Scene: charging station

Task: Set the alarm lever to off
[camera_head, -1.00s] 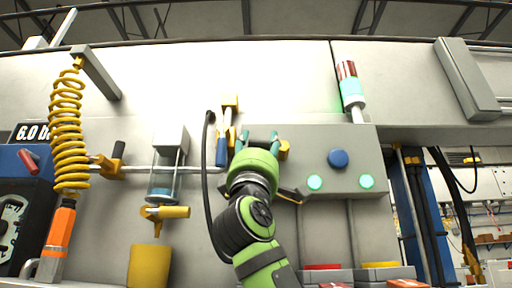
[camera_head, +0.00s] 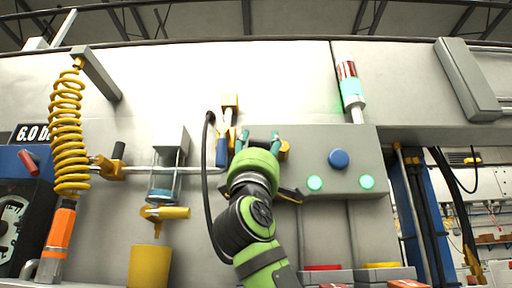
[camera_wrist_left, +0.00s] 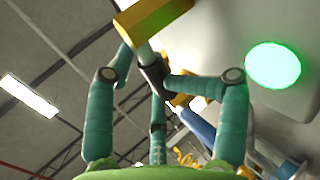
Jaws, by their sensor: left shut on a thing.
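My left gripper (camera_head: 260,138) is at the left end of the grey control box (camera_head: 350,150), its wrist below and its fingers upward. It hides most of what it holds in the head view. In the left wrist view, my left gripper (camera_wrist_left: 165,75) is closed around a dark grey stick (camera_wrist_left: 154,71), which seems to be the alarm lever. A yellow block (camera_wrist_left: 152,14) is just beyond the fingertips. In the head view a yellow part (camera_head: 284,150) shows right of the fingers. The lever's exact angle cannot be told. My right gripper is not in view.
A blue-handled yellow part (camera_head: 222,150) and a black hose (camera_head: 207,180) are close left. A yellow coil (camera_head: 68,130) hangs farther left.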

